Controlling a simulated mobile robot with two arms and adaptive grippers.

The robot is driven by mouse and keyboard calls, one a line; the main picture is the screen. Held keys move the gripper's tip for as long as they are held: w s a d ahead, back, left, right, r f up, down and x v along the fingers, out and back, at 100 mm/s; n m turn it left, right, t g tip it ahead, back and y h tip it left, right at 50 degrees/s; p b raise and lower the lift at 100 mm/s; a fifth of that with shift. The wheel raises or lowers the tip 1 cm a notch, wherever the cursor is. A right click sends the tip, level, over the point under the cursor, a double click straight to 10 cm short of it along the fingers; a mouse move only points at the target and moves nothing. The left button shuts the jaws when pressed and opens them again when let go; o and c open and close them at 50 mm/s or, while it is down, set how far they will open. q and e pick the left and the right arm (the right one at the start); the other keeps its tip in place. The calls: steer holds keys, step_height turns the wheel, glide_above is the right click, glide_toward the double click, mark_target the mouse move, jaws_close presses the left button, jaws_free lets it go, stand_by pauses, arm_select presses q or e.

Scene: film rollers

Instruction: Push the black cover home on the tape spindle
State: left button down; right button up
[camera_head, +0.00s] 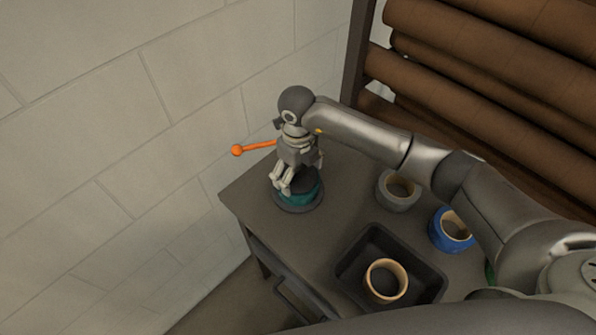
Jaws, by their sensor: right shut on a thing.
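My right gripper (283,187) points down over the tape spindle at the table's far left corner, its fingers shut. The black cover is mostly hidden by the fingers and sits at the top of the spindle. A teal tape roll (308,192) shows just below the fingers, on a dark round base (299,209). I cannot tell whether a gap remains between the cover and the roll. My left gripper is not in view.
An orange rod with a ball end (237,150) sticks out left beside my gripper. A grey tape roll (398,190), a blue roll (451,231) and a black tray (348,270) holding a tan ring (386,281) are on the table (250,195). Brown rolls (480,65) are stacked behind; a block wall (120,130) stands left.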

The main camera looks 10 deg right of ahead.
steer(key=shift+s+f, duration=0.15)
steer(key=shift+f, duration=0.05)
steer(key=o, duration=0.7)
steer(key=shift+c, duration=0.2)
steer(key=shift+o, duration=0.7)
steer(key=shift+r, duration=0.15)
steer(key=shift+r+p, duration=2.05)
steer(key=shift+r, duration=1.4)
